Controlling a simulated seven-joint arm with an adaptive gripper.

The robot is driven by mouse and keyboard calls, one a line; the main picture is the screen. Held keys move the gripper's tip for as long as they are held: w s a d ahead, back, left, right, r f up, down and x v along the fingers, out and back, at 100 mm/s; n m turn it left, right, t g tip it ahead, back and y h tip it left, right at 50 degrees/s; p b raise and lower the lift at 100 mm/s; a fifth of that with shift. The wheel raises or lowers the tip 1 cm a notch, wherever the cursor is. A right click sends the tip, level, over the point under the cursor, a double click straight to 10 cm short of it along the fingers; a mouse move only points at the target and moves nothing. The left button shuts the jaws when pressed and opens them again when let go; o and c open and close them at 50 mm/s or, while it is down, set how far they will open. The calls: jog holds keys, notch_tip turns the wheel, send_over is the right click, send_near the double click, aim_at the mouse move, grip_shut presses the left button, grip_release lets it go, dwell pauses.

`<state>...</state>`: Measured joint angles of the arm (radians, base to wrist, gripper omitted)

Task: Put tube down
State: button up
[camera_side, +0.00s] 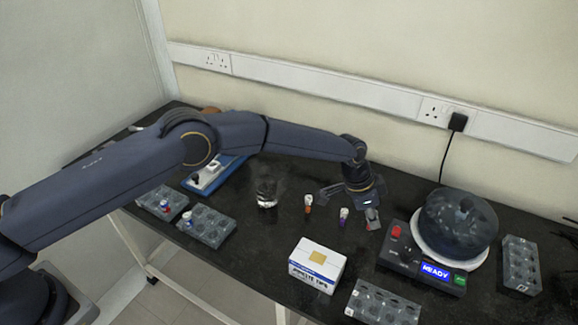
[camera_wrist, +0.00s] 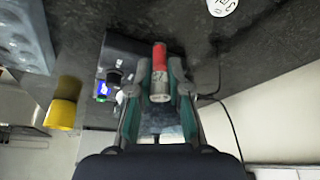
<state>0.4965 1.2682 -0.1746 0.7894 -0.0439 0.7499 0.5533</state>
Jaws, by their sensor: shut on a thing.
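My gripper (camera_side: 352,207) is at the right of the bench in the side view, low over the dark top and just left of the centrifuge. In the wrist view my gripper (camera_wrist: 160,72) is shut on a red and white tube (camera_wrist: 159,57), its red part showing between the fingertips. I cannot make out this tube clearly in the side view.
The centrifuge (camera_side: 452,228) has a lit READY panel. A white box (camera_side: 317,265) and a grey rack (camera_side: 383,304) stand in front. More racks (camera_side: 211,224) stand at the left; another rack (camera_side: 521,264) stands at the right.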

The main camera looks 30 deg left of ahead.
jog(key=shift+w+d+f, duration=0.2)
jog(key=shift+w+f, duration=0.1)
jog(key=shift+f, duration=0.15)
jog(key=shift+w+d+f, duration=0.2)
jog(key=shift+w+f, duration=0.1)
jog(key=shift+f, duration=1.5)
jog(key=shift+f, duration=0.15)
jog(key=o, duration=0.7)
